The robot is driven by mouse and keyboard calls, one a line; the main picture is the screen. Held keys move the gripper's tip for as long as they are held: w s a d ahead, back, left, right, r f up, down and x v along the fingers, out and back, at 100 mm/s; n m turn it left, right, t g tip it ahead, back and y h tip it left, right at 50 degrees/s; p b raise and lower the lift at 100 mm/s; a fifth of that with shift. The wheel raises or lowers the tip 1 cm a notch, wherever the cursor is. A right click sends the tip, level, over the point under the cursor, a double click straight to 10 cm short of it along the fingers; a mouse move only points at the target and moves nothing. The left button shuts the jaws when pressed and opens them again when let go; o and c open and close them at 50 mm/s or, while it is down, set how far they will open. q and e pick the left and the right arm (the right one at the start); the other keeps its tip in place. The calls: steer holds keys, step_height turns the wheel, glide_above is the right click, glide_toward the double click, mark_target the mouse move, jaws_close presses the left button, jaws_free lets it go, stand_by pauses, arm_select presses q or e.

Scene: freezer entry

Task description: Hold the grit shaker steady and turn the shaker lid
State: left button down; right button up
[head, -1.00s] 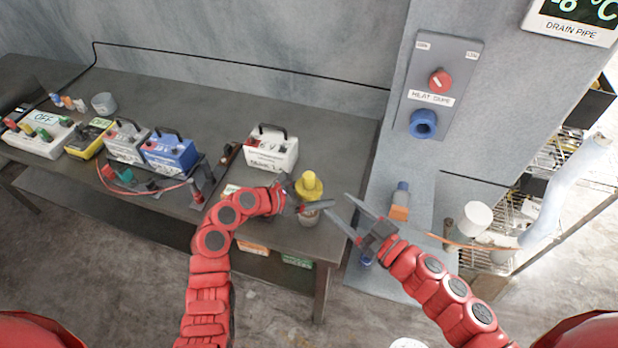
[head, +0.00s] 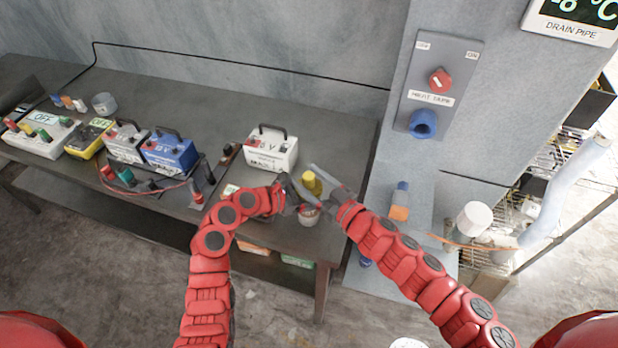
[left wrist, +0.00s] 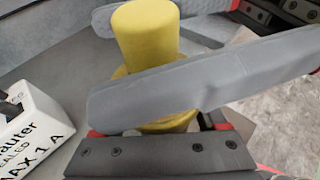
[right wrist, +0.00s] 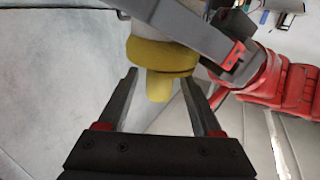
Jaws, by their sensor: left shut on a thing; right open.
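The grit shaker (head: 309,217) has a pale body and stands upright near the table's right front corner. Its yellow shaker lid (head: 311,182) has a narrow knob above a wider collar. My left gripper (head: 300,200) is shut on the shaker's body below the lid. My right gripper (head: 322,183) is open at the lid from the right. In the right wrist view the lid's knob (right wrist: 159,86) sits between its fingers, with a gap on both sides. In the left wrist view a grey finger crosses in front of the lid (left wrist: 147,35) and hides part of it.
A white battery box (head: 271,152) stands behind the shaker. A blue battery (head: 170,152) and other devices with cables stand further left. A wall panel with a red knob (head: 440,80) is at right. A blue-capped bottle (head: 400,202) stands on the ledge beside the table.

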jaws_close()
stand_by(0.4)
